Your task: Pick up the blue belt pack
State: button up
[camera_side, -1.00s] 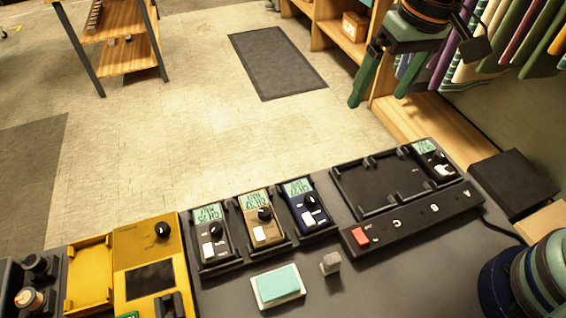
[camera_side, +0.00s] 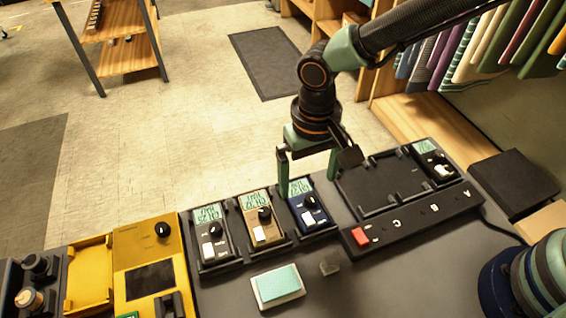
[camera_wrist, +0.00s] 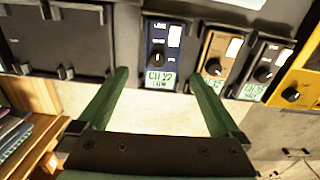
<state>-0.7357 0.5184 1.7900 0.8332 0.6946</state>
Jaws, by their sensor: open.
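The blue belt pack (camera_side: 308,212) stands in a black cradle, the rightmost of three packs in the row. It has a green display, a black knob and a white switch. In the wrist view the blue belt pack (camera_wrist: 165,45) lies beyond the fingertips, roughly between their lines. My gripper (camera_side: 307,190) is open and empty, at the far edge of the pack, with one green finger close to the pack's left side. In the wrist view my gripper's fingers (camera_wrist: 160,78) are spread wide. Whether a finger touches the pack cannot be told.
A tan pack (camera_side: 262,222) and a grey pack (camera_side: 210,238) stand to its left. To the right is a charger tray (camera_side: 400,228) with a red button (camera_side: 360,237) and one pack in it. A teal pad (camera_side: 278,286) and small grey block (camera_side: 330,264) lie in front.

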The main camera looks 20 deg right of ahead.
aim_at(306, 198)
jog(key=f, duration=0.5)
jog(key=shift+s+a+f, duration=0.15)
jog(key=shift+s+f, duration=0.05)
jog(key=shift+f, duration=0.1)
jog(key=c, duration=1.5)
jog(key=shift+c, duration=0.2)
jog(key=shift+r, duration=0.2)
